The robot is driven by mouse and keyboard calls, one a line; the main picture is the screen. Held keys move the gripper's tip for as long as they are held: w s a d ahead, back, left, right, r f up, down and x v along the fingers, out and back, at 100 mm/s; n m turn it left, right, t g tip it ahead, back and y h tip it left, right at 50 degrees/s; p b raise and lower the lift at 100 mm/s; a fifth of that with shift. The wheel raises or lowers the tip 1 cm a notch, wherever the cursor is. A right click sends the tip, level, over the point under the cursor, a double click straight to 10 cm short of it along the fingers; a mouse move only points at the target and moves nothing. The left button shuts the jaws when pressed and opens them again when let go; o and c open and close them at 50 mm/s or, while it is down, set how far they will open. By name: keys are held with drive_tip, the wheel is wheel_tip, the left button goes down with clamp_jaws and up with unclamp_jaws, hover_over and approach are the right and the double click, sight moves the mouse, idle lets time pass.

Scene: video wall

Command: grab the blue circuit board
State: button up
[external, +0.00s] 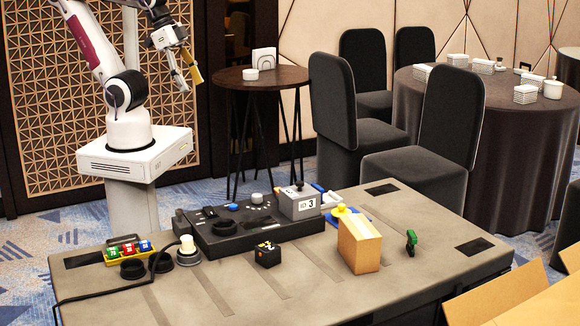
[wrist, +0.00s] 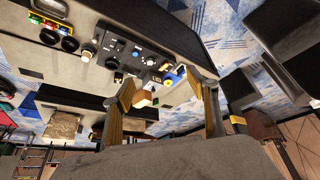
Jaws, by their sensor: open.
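A flat blue piece (external: 361,217), the only thing here that could be the blue circuit board, lies on the table at the right end of the black console. A yellow knob-like part (external: 342,210) and a tan block (external: 359,244) partly hide it. The blue piece also shows small in the wrist view (wrist: 168,79), between my fingers but far beyond them. I cannot make out any circuit detail on it. My gripper (external: 189,68) is open and empty, high above the floor behind the table, well away from the blue piece.
The black console (external: 240,228) carries knobs and a grey box (external: 300,203). A small black cube (external: 267,254), a green piece (external: 411,242) and a coloured button strip (external: 128,249) are on the table (external: 440,235). A round side table (external: 262,80) and chairs stand behind. The table's right part is mostly clear.

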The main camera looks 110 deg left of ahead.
drive_tip(key=f, duration=0.2)
drive_tip(key=n+g+y, duration=0.2)
drive_tip(key=n+y, duration=0.1)
drive_tip(key=n, duration=0.6)
approach(317, 186)
wheel_tip(317, 186, down, 2)
drive_tip(key=shift+w+f, duration=0.15)
drive_tip(key=shift+w, duration=0.15)
drive_tip(key=shift+a+f, duration=0.1)
drive_tip(key=shift+f, duration=0.05)
drive_tip(key=shift+x, duration=1.2)
